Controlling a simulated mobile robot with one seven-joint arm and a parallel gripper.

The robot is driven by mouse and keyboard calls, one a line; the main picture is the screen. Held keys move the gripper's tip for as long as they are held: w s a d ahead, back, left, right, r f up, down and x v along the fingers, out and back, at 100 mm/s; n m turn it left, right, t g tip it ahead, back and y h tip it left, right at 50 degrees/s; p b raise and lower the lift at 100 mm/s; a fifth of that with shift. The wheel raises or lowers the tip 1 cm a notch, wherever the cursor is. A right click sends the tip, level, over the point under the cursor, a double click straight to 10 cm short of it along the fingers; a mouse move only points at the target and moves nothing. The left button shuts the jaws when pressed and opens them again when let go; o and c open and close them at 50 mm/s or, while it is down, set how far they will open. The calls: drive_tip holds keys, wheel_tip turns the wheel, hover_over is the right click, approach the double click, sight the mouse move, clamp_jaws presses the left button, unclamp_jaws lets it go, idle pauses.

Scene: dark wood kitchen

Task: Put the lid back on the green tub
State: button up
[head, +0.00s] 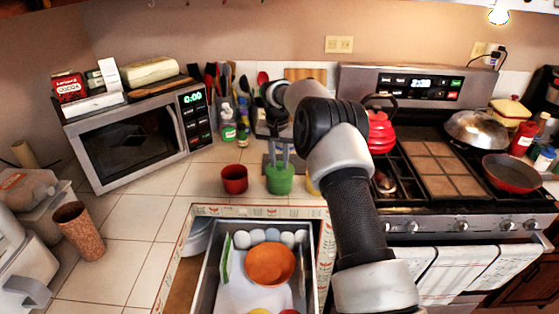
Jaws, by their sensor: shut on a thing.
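The green tub (280,184) stands on the tiled counter, just behind the open drawer. My gripper (280,163) points straight down over it, with its fingertips at the top of the tub. The fingers are shut on a small green piece there, which looks like the lid. The lid's outline merges with the tub's rim, so I cannot tell whether it rests on the tub or is a little above it. My arm passes in front on the right.
A red bowl (234,179) stands close on the left, and a yellow item (312,187) is partly hidden on the right. The open drawer (212,262) holds an orange bowl (270,265). A red kettle (380,132) sits on the stove.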

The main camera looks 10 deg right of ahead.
idle(0.4)
drive_tip(key=o, duration=1.1)
drive_tip(key=shift+o, duration=0.3)
drive_tip(key=o, duration=0.4)
drive_tip(key=shift+r+p, duration=2.6)
drive_tip(key=shift+r, duration=0.9)
drive_tip(key=shift+c, duration=0.4)
clamp_jaws()
